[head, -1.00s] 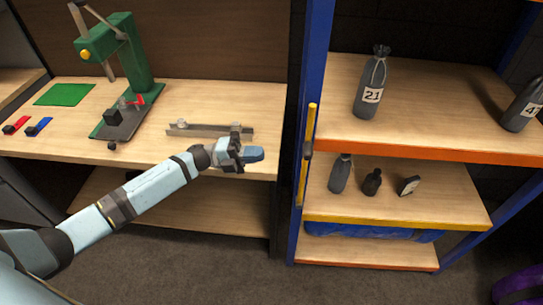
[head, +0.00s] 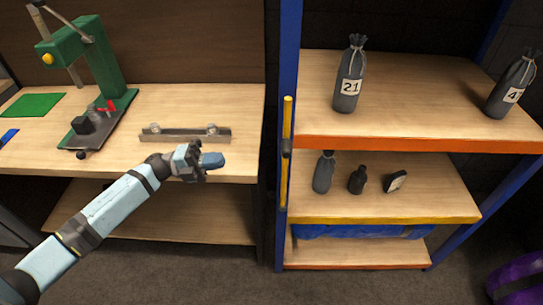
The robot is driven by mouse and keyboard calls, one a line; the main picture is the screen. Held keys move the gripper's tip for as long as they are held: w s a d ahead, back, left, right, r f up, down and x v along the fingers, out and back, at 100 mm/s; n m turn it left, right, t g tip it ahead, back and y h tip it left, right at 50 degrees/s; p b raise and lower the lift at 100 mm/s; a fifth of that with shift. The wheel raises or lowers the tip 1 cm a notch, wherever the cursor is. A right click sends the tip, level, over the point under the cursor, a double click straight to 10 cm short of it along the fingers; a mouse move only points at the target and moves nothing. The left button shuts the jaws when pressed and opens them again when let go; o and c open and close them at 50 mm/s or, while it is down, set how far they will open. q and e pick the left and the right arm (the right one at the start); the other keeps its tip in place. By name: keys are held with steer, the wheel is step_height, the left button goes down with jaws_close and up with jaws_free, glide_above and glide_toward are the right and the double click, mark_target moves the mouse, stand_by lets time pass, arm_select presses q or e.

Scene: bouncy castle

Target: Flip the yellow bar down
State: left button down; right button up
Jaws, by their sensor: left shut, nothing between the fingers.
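The yellow bar (head: 287,120) is a thin, long bar standing upright along the blue front post of the shelf rack. A dark fitting (head: 286,148) sits near its middle. My left gripper (head: 210,161) is shut and empty. In the picture it lies left of the yellow bar, in front of the wooden workbench's edge, with a clear gap between them. My right gripper is not in view.
The rack holds a grey bottle marked 21 (head: 349,78), another numbered bottle (head: 512,85) and smaller dark items on the shelf below. The workbench (head: 230,107) carries a metal rail (head: 185,136) and a green press (head: 97,60). Grey floor lies open in front.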

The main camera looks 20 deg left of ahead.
arm_select(q)
steer(key=shift+r, duration=0.1)
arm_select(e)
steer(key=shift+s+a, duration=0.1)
arm_select(q)
steer(key=p, duration=0.3)
glide_toward(287, 154)
steer(key=w+d, duration=0.3)
steer(key=d, duration=0.2)
steer(key=shift+d+r, duration=0.2)
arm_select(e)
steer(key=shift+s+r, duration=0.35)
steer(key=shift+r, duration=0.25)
arm_select(q)
steer(key=x, duration=0.4)
steer(key=shift+d+f, duration=0.1)
steer(key=shift+f, duration=0.25)
